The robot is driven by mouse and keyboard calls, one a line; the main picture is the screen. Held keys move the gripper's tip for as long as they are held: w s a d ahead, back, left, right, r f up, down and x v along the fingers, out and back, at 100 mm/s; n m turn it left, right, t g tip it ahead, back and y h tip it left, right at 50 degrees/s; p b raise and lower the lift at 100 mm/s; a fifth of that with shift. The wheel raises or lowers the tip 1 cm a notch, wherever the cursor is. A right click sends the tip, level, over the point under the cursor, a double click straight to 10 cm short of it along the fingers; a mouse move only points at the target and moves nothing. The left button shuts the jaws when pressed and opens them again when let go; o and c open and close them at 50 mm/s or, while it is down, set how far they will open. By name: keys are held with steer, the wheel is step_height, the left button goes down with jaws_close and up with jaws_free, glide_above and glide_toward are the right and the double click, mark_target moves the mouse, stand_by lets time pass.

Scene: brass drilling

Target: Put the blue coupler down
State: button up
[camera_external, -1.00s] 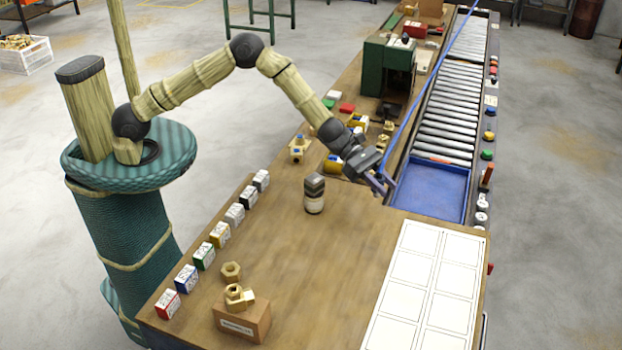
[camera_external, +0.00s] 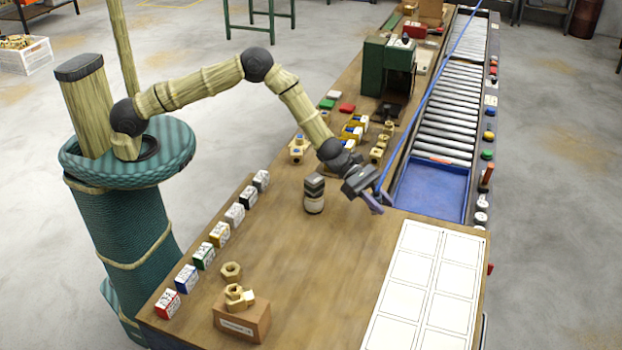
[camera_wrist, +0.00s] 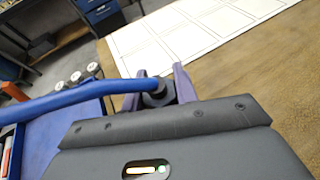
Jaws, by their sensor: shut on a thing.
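My gripper (camera_external: 375,203) is shut on the blue coupler at the end of a blue hose, near the table's right edge beside the blue tray. In the wrist view the coupler (camera_wrist: 157,92) shows as a dark, round fitting between the two purple fingers. The blue hose (camera_wrist: 60,100) runs off to the left from it. In the external view the hose (camera_external: 432,92) rises up and away over the roller conveyor, and the coupler itself is mostly hidden by the fingers.
A white gridded sheet (camera_external: 428,290) lies on the wooden table (camera_external: 330,270) at the front right. A dark-topped canister (camera_external: 314,195) stands just left of my gripper. The blue tray (camera_external: 432,190) is to the right. Several small boxes line the left edge. The table's middle is clear.

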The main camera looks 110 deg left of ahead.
steer(key=shift+f+p, duration=0.5)
steer(key=shift+f, duration=1.35)
steer(key=shift+f, duration=0.1)
steer(key=shift+f, duration=0.1)
steer(key=o, duration=1)
steer(key=shift+o, duration=0.2)
